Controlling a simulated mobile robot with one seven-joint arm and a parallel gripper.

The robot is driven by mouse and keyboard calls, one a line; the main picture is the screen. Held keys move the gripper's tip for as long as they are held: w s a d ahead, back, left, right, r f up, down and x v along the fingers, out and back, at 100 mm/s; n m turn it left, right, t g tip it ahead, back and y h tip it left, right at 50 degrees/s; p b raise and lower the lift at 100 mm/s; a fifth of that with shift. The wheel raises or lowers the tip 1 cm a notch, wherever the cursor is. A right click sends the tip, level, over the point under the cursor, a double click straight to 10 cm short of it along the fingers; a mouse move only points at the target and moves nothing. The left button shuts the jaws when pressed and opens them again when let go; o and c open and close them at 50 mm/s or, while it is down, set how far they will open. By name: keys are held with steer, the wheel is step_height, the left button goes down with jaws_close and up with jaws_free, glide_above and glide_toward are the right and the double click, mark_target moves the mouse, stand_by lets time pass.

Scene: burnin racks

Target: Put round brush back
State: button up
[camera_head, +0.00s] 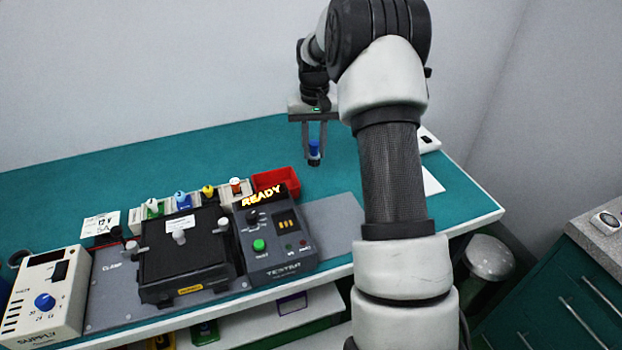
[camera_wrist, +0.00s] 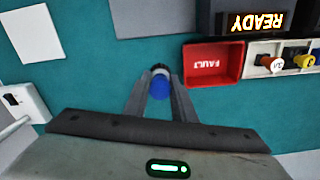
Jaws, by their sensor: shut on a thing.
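The round brush (camera_head: 314,150) has a blue top and a dark lower end. My gripper (camera_head: 314,158) is shut on it and holds it upright, to the right of the red bin in the head view. In the wrist view the blue brush (camera_wrist: 160,86) shows between the two fingers of my gripper (camera_wrist: 161,80). I cannot tell from these views whether the brush touches the table.
A red bin (camera_wrist: 212,80) marked FAULT stands beside a rack holding several coloured plugs (camera_head: 181,199). The tester (camera_head: 277,245) reads READY. A black clamp fixture (camera_head: 182,258) and a supply box (camera_head: 48,298) stand left. The teal table (camera_head: 230,150) is clear behind the rack.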

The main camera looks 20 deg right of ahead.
step_height(320, 180, down, 9)
steer(key=shift+s+r, duration=0.1)
steer(key=shift+r, duration=0.05)
stand_by(0.4)
steer(key=shift+f, duration=0.25)
steer(key=o, duration=1.1)
steer(key=shift+c, duration=0.2)
steer(key=shift+r, duration=0.1)
